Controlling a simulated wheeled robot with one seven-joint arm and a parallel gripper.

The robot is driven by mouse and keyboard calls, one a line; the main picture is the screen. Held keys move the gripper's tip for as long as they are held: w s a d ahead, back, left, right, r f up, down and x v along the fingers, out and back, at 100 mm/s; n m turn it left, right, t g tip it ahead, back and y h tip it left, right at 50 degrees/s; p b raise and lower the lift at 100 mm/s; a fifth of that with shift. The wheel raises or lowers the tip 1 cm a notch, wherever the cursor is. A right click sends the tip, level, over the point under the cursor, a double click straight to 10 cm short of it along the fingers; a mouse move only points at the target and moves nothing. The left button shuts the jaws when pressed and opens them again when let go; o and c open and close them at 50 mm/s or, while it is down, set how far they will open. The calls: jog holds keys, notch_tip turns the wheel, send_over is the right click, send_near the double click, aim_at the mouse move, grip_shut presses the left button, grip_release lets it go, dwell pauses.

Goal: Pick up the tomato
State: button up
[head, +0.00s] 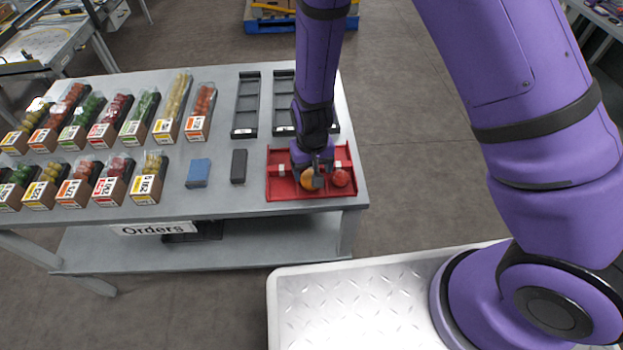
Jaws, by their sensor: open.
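A red tray (277,185) lies at the right end of the grey table. I cannot tell whether a finger touches either tomato.
The floor right of the table is clear.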

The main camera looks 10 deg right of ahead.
jog(key=shift+f, duration=2.5)
jog(key=c, duration=0.4)
